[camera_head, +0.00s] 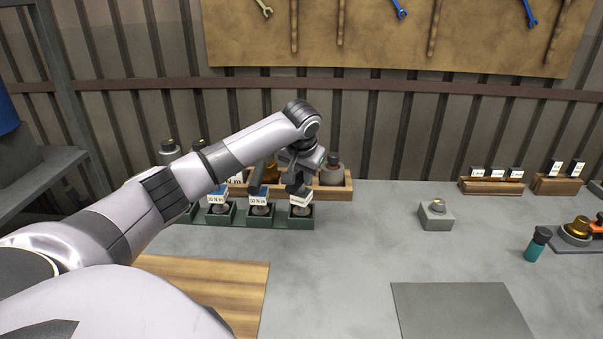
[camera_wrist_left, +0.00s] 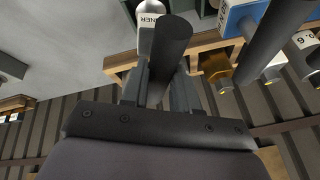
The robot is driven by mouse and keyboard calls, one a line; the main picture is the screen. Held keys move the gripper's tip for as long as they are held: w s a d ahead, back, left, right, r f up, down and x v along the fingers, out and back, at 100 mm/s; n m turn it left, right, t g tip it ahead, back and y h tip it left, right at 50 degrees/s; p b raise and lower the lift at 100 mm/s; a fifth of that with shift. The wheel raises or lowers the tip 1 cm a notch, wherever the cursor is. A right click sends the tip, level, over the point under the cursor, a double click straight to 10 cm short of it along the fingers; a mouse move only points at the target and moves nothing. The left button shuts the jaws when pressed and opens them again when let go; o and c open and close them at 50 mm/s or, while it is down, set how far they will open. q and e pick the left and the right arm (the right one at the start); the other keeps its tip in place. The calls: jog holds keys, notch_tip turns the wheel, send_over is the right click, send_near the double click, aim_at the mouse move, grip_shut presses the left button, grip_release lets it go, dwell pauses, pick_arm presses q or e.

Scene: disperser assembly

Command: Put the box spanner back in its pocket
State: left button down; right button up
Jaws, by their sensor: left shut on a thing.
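My left gripper (camera_head: 297,185) is over the right end of a green pocket tray (camera_head: 300,223) in the head view. It is shut on the dark handle of the box spanner (camera_wrist_left: 170,45), which also shows in the head view (camera_head: 301,201) with a white label. In the wrist view the end of that label reads "NNER". The spanner is upright at the rightmost pocket. Its lower end is hard to see, so I cannot tell whether it is fully seated. My right gripper is not in view.
Blue tools labelled "10 N m" (camera_head: 259,200) stand in the neighbouring pockets to the left, close to my gripper. A wooden rack (camera_head: 340,191) with bottle-like items stands just behind. A grey block (camera_head: 435,215) sits to the right. The bench between is clear.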

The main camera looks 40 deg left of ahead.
pick_arm(q)
jog(key=c, duration=0.8)
grip_release()
jog(key=shift+f, duration=0.1)
jog(key=shift+c, duration=0.2)
jog(key=b+v, duration=0.1)
jog(key=v, duration=1.1)
